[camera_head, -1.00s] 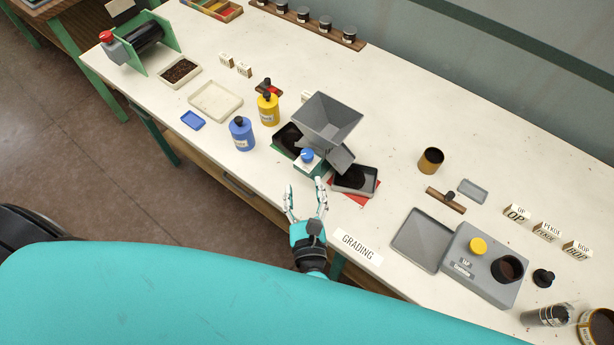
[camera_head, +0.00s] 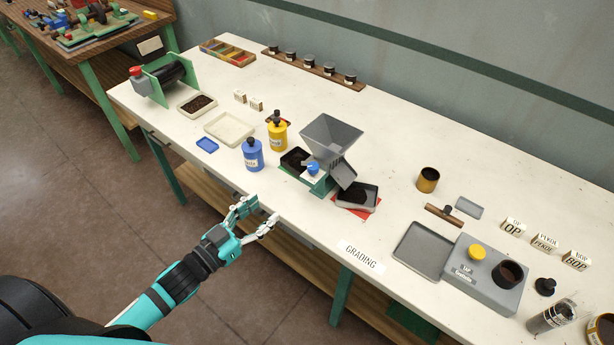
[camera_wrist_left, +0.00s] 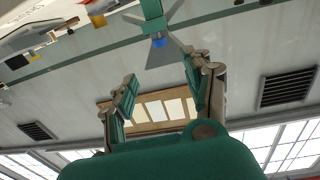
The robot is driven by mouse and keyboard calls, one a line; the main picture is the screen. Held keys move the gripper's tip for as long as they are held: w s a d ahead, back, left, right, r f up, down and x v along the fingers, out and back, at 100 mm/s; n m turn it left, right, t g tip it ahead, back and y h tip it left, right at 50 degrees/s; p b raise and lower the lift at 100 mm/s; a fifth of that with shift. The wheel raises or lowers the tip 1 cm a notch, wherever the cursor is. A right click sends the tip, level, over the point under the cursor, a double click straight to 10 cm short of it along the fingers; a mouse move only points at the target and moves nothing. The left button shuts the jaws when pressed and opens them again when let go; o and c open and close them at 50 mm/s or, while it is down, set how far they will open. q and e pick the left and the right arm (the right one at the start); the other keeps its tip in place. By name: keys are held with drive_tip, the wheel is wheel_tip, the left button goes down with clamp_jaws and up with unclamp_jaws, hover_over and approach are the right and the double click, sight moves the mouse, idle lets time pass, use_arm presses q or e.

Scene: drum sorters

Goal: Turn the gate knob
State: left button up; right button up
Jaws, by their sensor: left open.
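The gate knob (camera_head: 313,168) is a small blue knob on the front of the sorter's pale box, below the grey hopper (camera_head: 331,137). It also shows as a blue spot between the fingers in the left wrist view (camera_wrist_left: 159,42). My left gripper (camera_head: 262,213) is open and empty at the table's front edge, left of and nearer than the knob, apart from it. A grey chute (camera_head: 344,174) leads from the sorter to a dark-filled tray (camera_head: 368,203) on a red mat. My right gripper is not in view.
A blue bottle (camera_head: 253,156) and a yellow bottle (camera_head: 277,136) stand left of the sorter. A GRADING label (camera_head: 361,256) lies near the front edge. A grey scale (camera_head: 484,278) is at right. The white table (camera_head: 400,140) is clear behind the sorter.

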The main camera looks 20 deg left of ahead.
use_arm(q)
drive_tip(key=p, duration=0.1)
approach(310, 172)
drive_tip(key=p+x, duration=0.2)
drive_tip(key=x, duration=0.6)
drive_tip(key=shift+w+a+r, duration=0.1)
drive_tip(key=shift+w, duration=0.4)
drive_tip(key=shift+w+d, duration=0.15)
drive_tip(key=shift+d, duration=0.1)
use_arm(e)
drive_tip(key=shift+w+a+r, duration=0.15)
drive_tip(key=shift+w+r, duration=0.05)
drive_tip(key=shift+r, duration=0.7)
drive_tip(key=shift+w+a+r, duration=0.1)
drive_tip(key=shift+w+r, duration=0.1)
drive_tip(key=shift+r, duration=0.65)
use_arm(q)
clamp_jaws()
